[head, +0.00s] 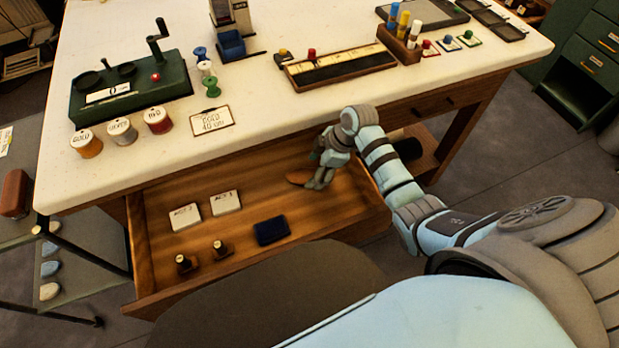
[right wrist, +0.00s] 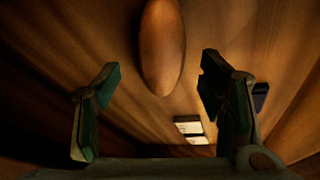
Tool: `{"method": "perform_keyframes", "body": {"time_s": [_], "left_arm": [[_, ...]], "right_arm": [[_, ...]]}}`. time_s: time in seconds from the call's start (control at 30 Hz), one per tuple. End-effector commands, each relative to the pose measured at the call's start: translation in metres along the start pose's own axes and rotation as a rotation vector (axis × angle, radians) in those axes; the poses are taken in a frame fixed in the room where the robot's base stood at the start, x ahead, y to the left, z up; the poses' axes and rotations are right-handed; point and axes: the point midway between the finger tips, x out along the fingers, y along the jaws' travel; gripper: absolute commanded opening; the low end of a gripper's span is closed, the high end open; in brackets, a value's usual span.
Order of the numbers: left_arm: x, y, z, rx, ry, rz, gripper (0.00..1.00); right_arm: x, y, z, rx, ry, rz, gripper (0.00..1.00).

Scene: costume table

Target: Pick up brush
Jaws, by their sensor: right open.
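The brush, seen as a brown oval wooden back (head: 298,177), lies in the open drawer (head: 160,245) toward its right side, partly hidden by my right gripper. In the right wrist view the brush (right wrist: 162,48) lies lengthwise at the top middle, beyond the gap between the fingers. My right gripper (head: 318,184) reaches down into the drawer just right of the brush. Its two fingers are apart with nothing between them in the right wrist view (right wrist: 160,92). I cannot tell if it touches the brush. My left gripper is not in view.
The drawer also holds two white cards (head: 185,216), a dark blue block (head: 271,230) and two small dark bottles (head: 219,248). The tabletop (head: 290,105) overhangs the drawer's back. Thread spools (head: 122,131) stand near its front edge.

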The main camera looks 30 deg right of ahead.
Motion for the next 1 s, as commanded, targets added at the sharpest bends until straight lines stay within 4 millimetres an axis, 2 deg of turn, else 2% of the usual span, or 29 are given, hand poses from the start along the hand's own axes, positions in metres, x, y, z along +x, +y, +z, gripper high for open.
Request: {"method": "perform_keyframes", "body": {"time_s": [0.03,0.13,0.37,0.7,1.0], "left_arm": [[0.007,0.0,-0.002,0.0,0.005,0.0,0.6],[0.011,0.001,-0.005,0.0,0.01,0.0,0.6],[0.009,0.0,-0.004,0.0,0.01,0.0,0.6],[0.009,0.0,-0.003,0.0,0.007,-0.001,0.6],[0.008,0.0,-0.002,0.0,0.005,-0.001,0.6]], "right_arm": [[0.013,-0.001,0.002,0.002,0.001,-0.002,0.64],[0.027,-0.001,0.002,0.0,0.001,0.0,0.64],[0.028,0.0,0.001,0.0,-0.001,0.001,0.62],[0.027,-0.001,0.001,0.001,-0.001,0.001,0.09],[0.024,0.0,0.0,0.0,0.0,0.002,0.09]]}}
